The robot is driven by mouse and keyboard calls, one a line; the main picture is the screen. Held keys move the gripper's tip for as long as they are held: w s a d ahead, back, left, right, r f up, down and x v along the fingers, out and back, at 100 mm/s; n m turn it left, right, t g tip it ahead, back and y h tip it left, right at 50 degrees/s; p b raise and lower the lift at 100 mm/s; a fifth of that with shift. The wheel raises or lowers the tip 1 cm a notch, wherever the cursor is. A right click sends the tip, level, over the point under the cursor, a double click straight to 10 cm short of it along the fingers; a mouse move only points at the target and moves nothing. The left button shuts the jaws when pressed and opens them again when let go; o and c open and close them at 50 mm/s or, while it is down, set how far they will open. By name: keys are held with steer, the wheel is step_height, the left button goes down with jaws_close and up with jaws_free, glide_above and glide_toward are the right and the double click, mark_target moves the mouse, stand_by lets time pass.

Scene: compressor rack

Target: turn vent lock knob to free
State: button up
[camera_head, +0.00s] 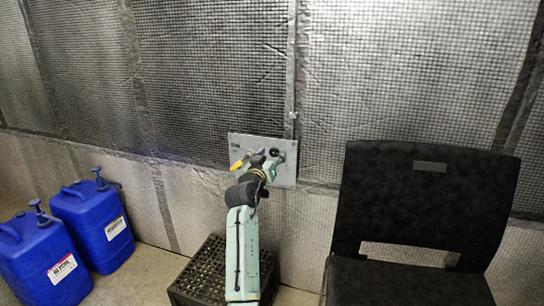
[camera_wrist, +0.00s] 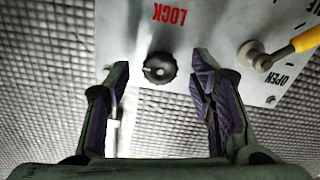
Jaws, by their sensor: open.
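The vent lock knob (camera_wrist: 159,68) is round, black and ridged, with a small pale mark on its face. It sits on the grey panel (camera_wrist: 215,30) under red "LOCK" lettering, which appears upside down in the wrist view. My gripper (camera_wrist: 160,85) is open, its two purple-padded fingers on either side of the knob and apart from it. In the head view, my gripper (camera_head: 264,160) is in front of the wall panel (camera_head: 236,170) and hides part of it. A black knob (camera_head: 275,152) shows at the panel's upper middle.
A yellow-handled lever (camera_wrist: 305,41) sticks out beside the right finger, near "OPEN" lettering; it also shows in the head view (camera_head: 238,164). A black crate (camera_head: 205,272) stands below, a black chair (camera_head: 425,205) at right, and blue jugs (camera_head: 95,220) at left.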

steer(key=shift+w, duration=0.25)
steer(key=shift+c, duration=0.6)
steer(key=c, duration=1.1)
steer(key=shift+o, duration=0.2)
